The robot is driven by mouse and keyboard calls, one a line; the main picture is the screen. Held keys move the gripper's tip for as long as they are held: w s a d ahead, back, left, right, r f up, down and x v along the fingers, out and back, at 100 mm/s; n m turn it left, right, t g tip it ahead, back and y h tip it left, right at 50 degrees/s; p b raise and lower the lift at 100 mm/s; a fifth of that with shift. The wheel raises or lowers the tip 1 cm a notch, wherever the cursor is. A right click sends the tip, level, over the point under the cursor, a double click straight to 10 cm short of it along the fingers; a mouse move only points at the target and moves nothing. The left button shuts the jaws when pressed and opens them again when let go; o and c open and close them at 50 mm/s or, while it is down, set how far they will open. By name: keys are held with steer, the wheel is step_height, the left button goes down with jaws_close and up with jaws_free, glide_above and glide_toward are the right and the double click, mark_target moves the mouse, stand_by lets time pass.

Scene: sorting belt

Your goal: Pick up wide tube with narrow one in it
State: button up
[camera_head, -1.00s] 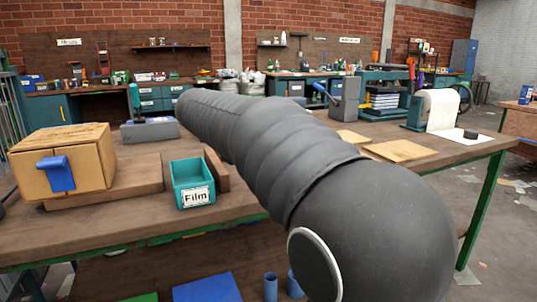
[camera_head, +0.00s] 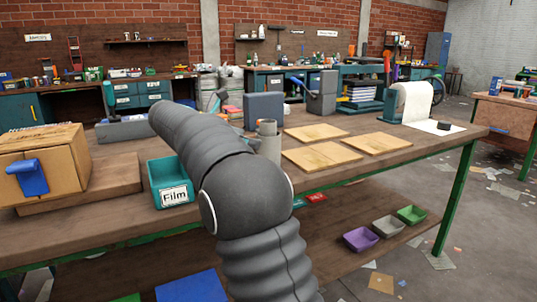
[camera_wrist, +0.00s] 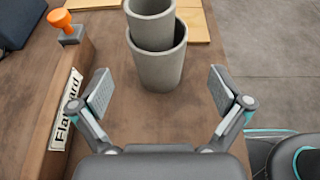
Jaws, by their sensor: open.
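The wide grey tube (camera_wrist: 160,70) stands upright on the wooden table, in the upper middle of the wrist view. The narrow grey tube (camera_wrist: 152,30) stands inside it and sticks out above its rim; its top is partly cut off by the frame edge. In the head view, the wide tube (camera_head: 269,150) and the narrow tube (camera_head: 267,127) show just behind my arm, which hides part of them. My gripper (camera_wrist: 160,92) is open and empty, its two fingers apart on either side, short of the wide tube and not touching it. The head view does not clearly show my gripper.
A wooden block with a label (camera_wrist: 66,110) and an orange-handled stamp (camera_wrist: 64,25) are left of my gripper. Flat boards (camera_head: 320,158) lie right of the tubes. A teal Film bin (camera_head: 160,172) and a cardboard box (camera_head: 45,160) are at left. The table edge is near.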

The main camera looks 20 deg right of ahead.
mark_target(269, 142)
steer(key=shift+x, duration=3.55)
steer(key=shift+w+r, duration=0.1)
steer(key=shift+r, duration=0.05)
steer(key=c, duration=1.2)
